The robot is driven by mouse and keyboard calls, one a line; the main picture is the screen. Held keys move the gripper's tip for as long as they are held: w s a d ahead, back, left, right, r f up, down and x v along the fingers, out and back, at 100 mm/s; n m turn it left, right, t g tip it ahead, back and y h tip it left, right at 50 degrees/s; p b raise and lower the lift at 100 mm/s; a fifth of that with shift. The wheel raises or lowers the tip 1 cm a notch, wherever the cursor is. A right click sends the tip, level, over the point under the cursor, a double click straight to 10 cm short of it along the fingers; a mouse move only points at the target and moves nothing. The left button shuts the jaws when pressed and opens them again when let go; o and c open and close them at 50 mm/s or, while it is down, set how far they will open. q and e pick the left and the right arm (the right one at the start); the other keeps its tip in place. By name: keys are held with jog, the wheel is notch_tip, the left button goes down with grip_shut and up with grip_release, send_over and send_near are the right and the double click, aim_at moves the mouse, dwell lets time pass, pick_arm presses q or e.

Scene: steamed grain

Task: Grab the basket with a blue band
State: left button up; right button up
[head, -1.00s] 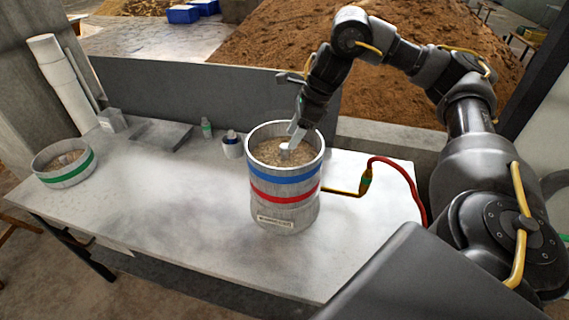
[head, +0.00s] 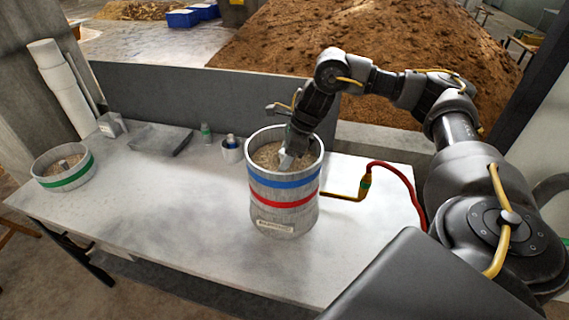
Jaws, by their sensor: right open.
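The basket with a blue band (head: 284,181) is a round grey steamer basket filled with brown grain. It sits at the top of a stack on the white table, directly above a section with a red band (head: 284,203). My right gripper (head: 289,157) reaches down from behind the stack, with its fingertips inside the mouth of the blue-banded basket, at the grain. It is open. I cannot tell whether the fingers touch the grain or the wall. My left gripper is not in view.
A basket with a green band (head: 65,176) stands at the table's left end. A red hose (head: 398,175) lies right of the stack. The table's middle is clear.

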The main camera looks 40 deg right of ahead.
aim_at(282, 150)
jog(key=shift+c, duration=0.4)
grip_shut()
jog(key=shift+w+r, duration=0.1)
jog(key=shift+r+b, duration=0.35)
jog(key=shift+r, duration=0.1)
notch_tip(282, 150, up, 2)
jog(key=shift+r+b, duration=0.1)
jog(key=shift+b, duration=0.45)
jog(key=s+r+p, duration=0.2)
jog(key=s+r, duration=0.3)
jog(key=s, duration=0.2)
jog(key=s+d+r+p, duration=0.1)
jog(key=s+r+p, duration=0.2)
jog(key=s, duration=0.4)
jog(key=shift+r, duration=0.9)
